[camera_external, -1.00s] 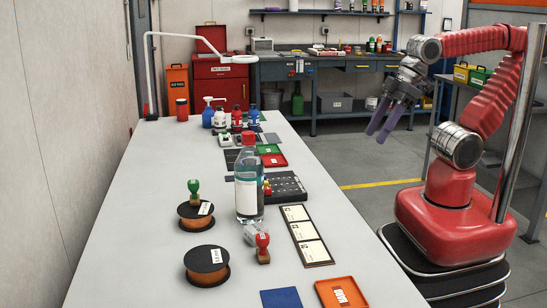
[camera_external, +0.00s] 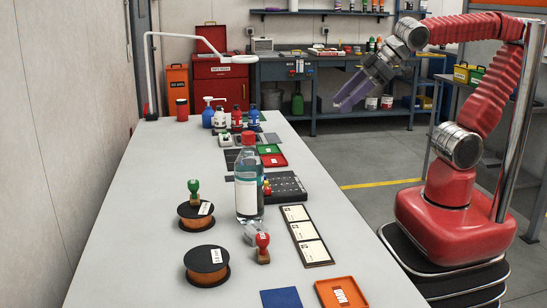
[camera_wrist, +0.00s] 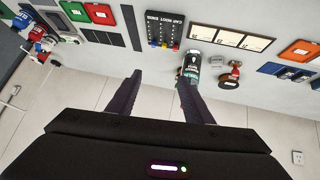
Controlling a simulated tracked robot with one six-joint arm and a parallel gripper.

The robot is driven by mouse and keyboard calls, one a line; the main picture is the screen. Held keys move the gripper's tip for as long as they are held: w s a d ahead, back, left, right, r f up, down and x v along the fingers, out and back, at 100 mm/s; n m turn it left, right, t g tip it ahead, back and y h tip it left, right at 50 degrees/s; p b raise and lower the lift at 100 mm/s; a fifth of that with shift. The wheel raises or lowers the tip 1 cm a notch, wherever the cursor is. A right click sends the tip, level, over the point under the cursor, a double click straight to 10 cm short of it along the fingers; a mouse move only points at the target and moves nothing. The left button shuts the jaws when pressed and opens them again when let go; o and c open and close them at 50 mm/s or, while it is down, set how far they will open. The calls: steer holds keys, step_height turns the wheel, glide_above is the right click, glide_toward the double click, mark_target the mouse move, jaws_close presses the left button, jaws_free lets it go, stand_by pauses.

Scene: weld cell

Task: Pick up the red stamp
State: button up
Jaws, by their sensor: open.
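A red stamp (camera_external: 262,243) with a round red knob and a wooden base stands on the table near its front, just right of a clear bottle (camera_external: 249,195) with a red cap. In the wrist view a reddish-brown stamp shape (camera_wrist: 232,74) shows small beside the bottle. My gripper (camera_external: 342,103) is in the air beyond the table's right edge, well away from the red stamp. Its two dark fingers are apart with nothing between them, also in the wrist view (camera_wrist: 159,80).
A card strip (camera_external: 306,235), an orange tray (camera_external: 341,293) and a black box (camera_external: 286,188) lie near the stamp. A lamp arm (camera_external: 195,60) stands at the back.

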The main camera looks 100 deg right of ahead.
steer(key=w+a+r+n+t+y, duration=0.1)
steer(key=w+r+n+t, duration=0.15)
steer(key=w, duration=0.65)
steer(key=w+r+n+t, duration=0.1)
steer(key=w+r+t, duration=0.25)
steer(key=w, duration=0.45)
steer(key=w+a+f+n+y, duration=0.2)
steer(key=w+a+y, duration=0.2)
steer(key=a, duration=0.2)
steer(key=s+a+f+n+g+y, duration=0.2)
steer(key=a+f+n+g+y, duration=0.2)
steer(key=a+f+y, duration=0.45)
step_height(320, 180, down, 15)
steer(key=a+h, duration=0.1)
steer(key=shift+r+g, duration=0.2)
steer(key=shift+g, duration=0.1)
steer(key=shift+a+n+h, duration=0.15)
steer(key=shift+n+h, duration=0.1)
glide_toward(263, 247)
steer(key=shift+w+a+f, duration=0.1)
steer(key=shift+w+a, duration=0.4)
steer(key=shift+w, duration=0.25)
steer(key=shift+w+a, duration=0.5)
steer(key=shift+w, duration=0.2)
